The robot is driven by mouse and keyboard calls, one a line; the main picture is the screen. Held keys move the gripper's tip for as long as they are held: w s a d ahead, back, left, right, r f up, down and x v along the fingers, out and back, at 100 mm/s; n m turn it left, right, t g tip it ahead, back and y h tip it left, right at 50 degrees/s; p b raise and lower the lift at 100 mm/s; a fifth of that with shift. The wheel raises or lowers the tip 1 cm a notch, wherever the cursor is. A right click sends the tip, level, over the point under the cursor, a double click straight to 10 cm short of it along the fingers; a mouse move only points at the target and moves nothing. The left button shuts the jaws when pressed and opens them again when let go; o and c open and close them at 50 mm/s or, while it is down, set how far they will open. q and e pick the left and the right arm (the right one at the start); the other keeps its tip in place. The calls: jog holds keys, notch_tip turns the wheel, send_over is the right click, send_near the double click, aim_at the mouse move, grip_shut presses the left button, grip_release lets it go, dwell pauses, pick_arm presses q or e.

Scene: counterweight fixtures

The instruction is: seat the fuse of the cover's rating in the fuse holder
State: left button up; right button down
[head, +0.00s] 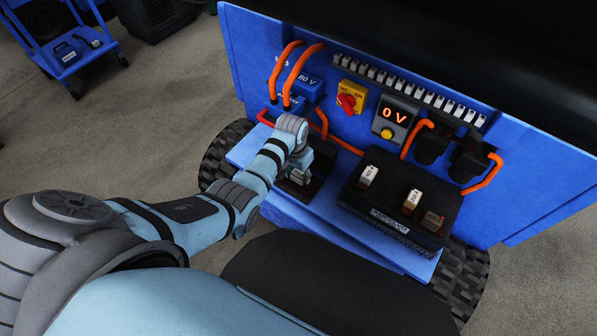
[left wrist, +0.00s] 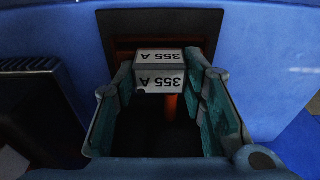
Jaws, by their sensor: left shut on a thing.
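My left gripper (head: 300,168) is over a dark block, apparently the fuse holder (head: 296,190), on the blue ledge at the foot of the panel. In the left wrist view the gripper (left wrist: 165,85) is shut on a white fuse (left wrist: 160,66) marked "355 A", held between its teal pads. A dark recess with copper-orange parts (left wrist: 171,106) lies behind and below the fuse. I cannot tell whether the fuse touches it. A blue box (head: 306,87) on the panel reads "80 V"; I cannot make out a fuse rating on it. My right gripper is not in view.
A black tray (head: 390,231) on the ledge holds two white fuses (head: 368,175) and a brownish one (head: 432,221). A blue cart (head: 75,50) stands far left.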

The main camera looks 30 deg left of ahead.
pick_arm(q)
jog(key=shift+f+b, duration=0.4)
jog(key=shift+f, duration=0.15)
jog(key=o, duration=1)
